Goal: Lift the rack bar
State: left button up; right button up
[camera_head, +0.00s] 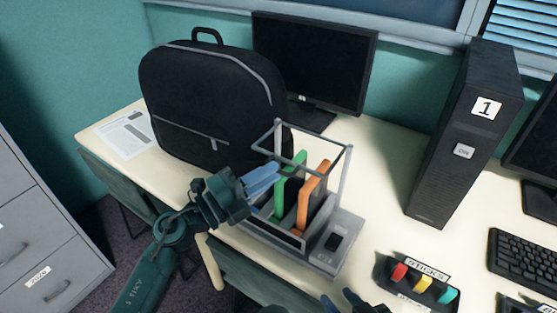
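The rack (325,250) is a grey open tray near the table's front edge, with a green board (281,197) and an orange board (311,196) standing in it. The rack bar (318,143) is a thin grey frame that rises over the boards; it looks upright. My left gripper (266,180) is at the rack's left side, its blue fingers beside the green board and below the bar's top. Whether the fingers touch anything is unclear, and so is their opening. My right gripper (339,297) shows only its dark fingertips at the bottom edge, apart, with nothing visible between them.
A black backpack (200,95) stands close behind and left of the rack. A monitor (315,65) is behind it. A dark computer tower (460,140) stands right. A holder with coloured sticks (423,284) lies at front right. Bare tabletop (385,165) lies between rack and tower.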

pick_arm(q)
jog(key=shift+w+d+r, duration=0.1)
jog(key=shift+w+d, duration=0.2)
jog(key=shift+d, duration=0.15)
jog(key=shift+c, duration=0.2)
grip_shut()
